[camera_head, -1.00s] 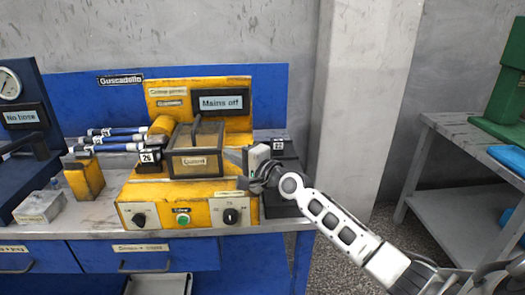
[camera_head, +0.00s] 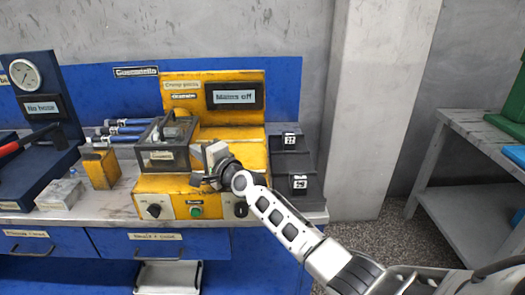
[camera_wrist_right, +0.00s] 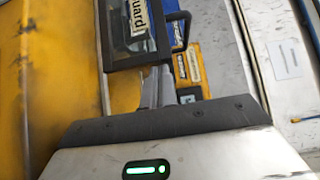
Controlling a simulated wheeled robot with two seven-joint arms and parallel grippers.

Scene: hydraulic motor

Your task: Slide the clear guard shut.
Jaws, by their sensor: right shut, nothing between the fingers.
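The guard (camera_head: 164,157) is a dark-framed box with clear panes and a small label on its front. It sits at the left end of the yellow test bench (camera_head: 245,150), overhanging the bench's left side in the head view. Its label and dark frame also show at the top of the right wrist view (camera_wrist_right: 135,22). My right gripper (camera_head: 198,180) is just right of the guard, fingers shut and empty. In the wrist view its fingertips (camera_wrist_right: 155,76) are against or very near the guard's frame; contact is unclear. My left gripper is out of view.
The panel reads "Mains off" (camera_head: 234,96). Knobs and a green button (camera_head: 196,212) line the bench front. A dark tray (camera_head: 290,163) with numbered tags stands right.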

